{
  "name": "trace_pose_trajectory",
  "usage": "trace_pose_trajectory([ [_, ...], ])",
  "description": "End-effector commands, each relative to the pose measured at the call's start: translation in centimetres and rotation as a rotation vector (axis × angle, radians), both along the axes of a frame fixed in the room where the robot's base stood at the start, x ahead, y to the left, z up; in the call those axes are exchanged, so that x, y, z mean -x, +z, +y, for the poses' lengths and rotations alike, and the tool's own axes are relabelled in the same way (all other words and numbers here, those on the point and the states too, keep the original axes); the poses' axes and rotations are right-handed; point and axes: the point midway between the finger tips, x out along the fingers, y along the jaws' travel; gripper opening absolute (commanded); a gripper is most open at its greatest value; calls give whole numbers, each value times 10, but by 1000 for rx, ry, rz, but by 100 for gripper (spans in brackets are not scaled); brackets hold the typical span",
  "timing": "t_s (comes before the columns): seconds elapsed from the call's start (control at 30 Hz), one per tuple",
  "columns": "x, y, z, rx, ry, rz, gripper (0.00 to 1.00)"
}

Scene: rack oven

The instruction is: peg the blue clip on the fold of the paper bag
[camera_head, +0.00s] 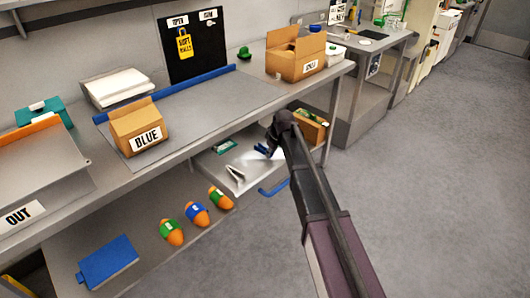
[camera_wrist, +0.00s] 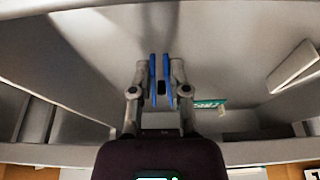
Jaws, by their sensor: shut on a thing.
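My gripper (camera_head: 272,143) reaches over the open drawer under the bench. It is shut on the blue clip (camera_head: 264,152), whose two narrow blue sides show between the fingers in the wrist view (camera_wrist: 153,80). My gripper's fingertips also show there (camera_wrist: 160,68). The clip is at the fingertips; I cannot tell its height above the drawer floor. I cannot make out a paper bag with a fold for certain in either view.
Cartons (camera_head: 125,121) (camera_head: 284,62) stand on the bench above. The floor at right is clear.

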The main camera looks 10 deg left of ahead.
Motion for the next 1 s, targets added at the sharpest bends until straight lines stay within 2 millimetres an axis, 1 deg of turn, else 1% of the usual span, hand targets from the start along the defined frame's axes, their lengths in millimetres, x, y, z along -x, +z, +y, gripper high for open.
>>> trace_pose_trajectory([
  [0.03,0,4,0,0,0,0,0],
  [0.4,0,16,0,0,0,0,0],
  [1.0,0,19,0,0,0,0,0],
])
